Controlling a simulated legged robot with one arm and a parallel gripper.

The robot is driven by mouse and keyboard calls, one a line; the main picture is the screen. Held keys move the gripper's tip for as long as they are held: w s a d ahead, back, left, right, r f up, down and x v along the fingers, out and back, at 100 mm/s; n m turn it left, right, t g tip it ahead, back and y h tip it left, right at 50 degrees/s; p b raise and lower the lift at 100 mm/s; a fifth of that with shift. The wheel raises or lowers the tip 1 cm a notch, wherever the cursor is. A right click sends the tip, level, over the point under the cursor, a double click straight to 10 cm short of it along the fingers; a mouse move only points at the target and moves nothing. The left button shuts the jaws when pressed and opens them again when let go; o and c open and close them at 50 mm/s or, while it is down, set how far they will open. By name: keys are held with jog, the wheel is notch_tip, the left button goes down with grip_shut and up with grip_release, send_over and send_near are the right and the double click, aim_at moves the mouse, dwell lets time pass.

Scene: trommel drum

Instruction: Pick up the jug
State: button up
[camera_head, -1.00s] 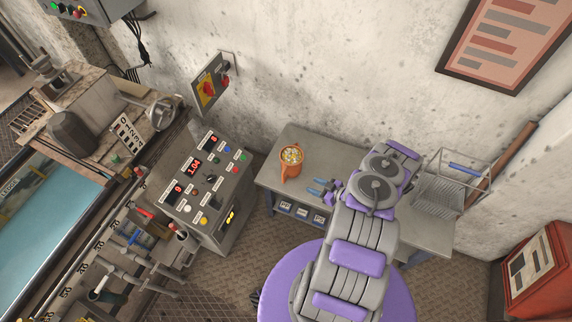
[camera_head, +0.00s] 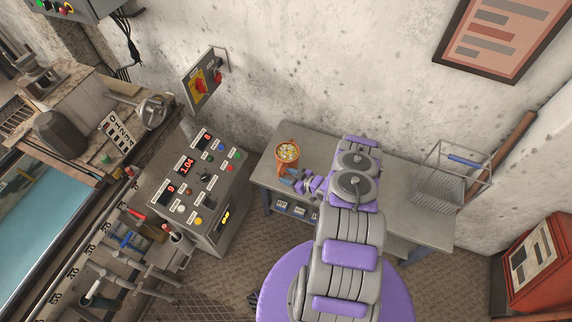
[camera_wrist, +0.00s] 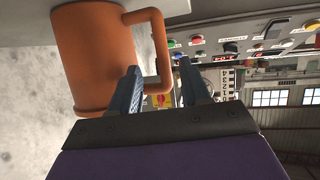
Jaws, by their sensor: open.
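The jug (camera_head: 281,163) is orange, with pale and yellowish contents at its open top. It stands on the grey workbench (camera_head: 400,205) near its left end. My gripper (camera_head: 286,175) is open beside the jug, on its handle side. In the wrist view the jug (camera_wrist: 95,55) is at the upper left, with its handle (camera_wrist: 162,50) facing right. My two blue-grey fingertips (camera_wrist: 158,64) lie on either side of the handle's outer bar as seen there. I cannot tell whether either finger touches it.
A wire rack (camera_head: 440,190) stands on the bench's right side. A control console (camera_head: 196,185) with buttons and red displays is left of the bench. The wall (camera_head: 320,60) is close behind. A red box (camera_head: 540,265) is at the lower right.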

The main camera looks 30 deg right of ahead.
aim_at(279, 174)
jog(key=b+x, duration=0.1)
jog(key=x, duration=0.3)
jog(key=shift+s+a+f, duration=0.15)
jog(key=shift+w+a+b, duration=0.2)
jog(key=shift+w+b, duration=0.1)
jog(key=shift+w, duration=0.1)
jog(key=shift+c, duration=0.3)
grip_shut()
